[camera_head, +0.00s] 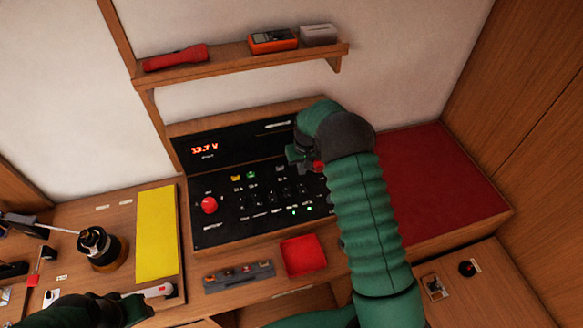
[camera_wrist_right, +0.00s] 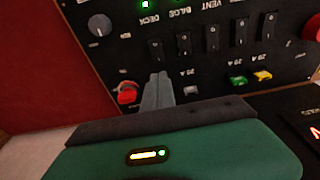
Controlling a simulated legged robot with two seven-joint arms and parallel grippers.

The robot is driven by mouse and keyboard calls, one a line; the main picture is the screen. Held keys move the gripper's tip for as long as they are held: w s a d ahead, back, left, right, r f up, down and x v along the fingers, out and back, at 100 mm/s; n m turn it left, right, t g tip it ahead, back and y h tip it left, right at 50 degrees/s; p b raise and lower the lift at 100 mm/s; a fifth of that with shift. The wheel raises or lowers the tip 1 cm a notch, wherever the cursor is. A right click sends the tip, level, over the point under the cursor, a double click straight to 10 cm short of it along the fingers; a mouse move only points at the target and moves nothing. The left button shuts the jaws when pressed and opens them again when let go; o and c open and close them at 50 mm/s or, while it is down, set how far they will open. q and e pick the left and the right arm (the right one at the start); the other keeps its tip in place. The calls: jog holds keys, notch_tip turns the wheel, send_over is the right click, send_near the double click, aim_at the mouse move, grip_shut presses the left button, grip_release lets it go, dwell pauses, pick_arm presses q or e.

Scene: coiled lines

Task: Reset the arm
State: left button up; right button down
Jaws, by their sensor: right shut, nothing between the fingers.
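My right arm reaches up over the black control panel (camera_head: 228,222) in the head view. Its gripper (camera_head: 300,160) is over the panel's right part, partly hidden by my wrist. In the right wrist view its grey fingers (camera_wrist_right: 157,92) are together and empty, in front of the panel (camera_wrist_right: 190,62), which appears upside down. They appear beside a small red knob (camera_wrist_right: 128,93); contact cannot be told. My left gripper (camera_head: 135,303) is dark at the lower left of the head view, near a white and red item (camera_head: 158,291). Whether it holds that item is unclear.
A red button (camera_head: 209,205) and lit display (camera_head: 204,149) are on the panel. A red tray (camera_head: 303,255) and grey holder (camera_head: 239,277) lie in front. A yellow pad (camera_head: 156,234) and dark round device (camera_head: 101,247) are left. The red pad (camera_head: 440,190) at right is clear.

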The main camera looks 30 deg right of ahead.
jog(key=s+a+n+b, duration=0.1)
jog(key=s+a+b, duration=0.3)
jog(key=s+a, duration=0.4)
jog(key=s+a+r+n+t+b, duration=0.1)
jog(key=s+a+b, duration=0.4)
jog(key=s+a, duration=0.4)
jog(key=s, duration=0.7)
jog(key=shift+n+b, duration=0.3)
jog(key=shift+n, duration=0.1)
jog(key=shift+d, duration=0.2)
